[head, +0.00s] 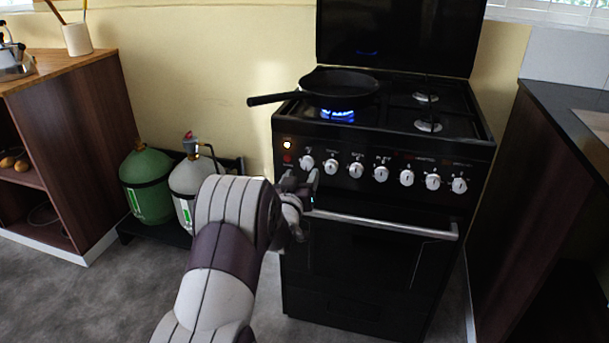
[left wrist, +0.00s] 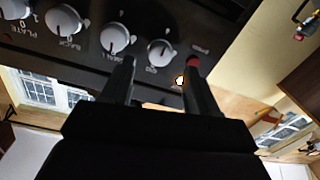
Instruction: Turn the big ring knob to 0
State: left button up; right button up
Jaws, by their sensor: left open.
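The black stove (head: 365,270) has a row of several silver knobs on its front panel. The leftmost knob (head: 306,162) is in front of my left gripper (head: 301,180), which points up at the panel. In the left wrist view this knob (left wrist: 160,52) appears between the two open fingers (left wrist: 160,66), with nothing visibly gripped. Its label is too small to read surely, so I cannot confirm it is the big ring knob. A blue flame (head: 337,115) burns under the black pan (head: 340,81). My right gripper is out of view.
An amber lamp (head: 287,145) glows left of the knobs, above a red button (head: 287,159). The oven handle (head: 390,225) runs below. Green (head: 147,190) and white (head: 188,178) gas bottles stand left of the stove. The pan handle (head: 272,99) juts out left.

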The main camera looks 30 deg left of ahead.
aim_at(306, 166)
pick_arm(q)
jog(key=shift+b+x, duration=0.3)
jog(key=shift+x, duration=1.75)
jog(key=c, duration=1)
jog(key=shift+c, duration=0.2)
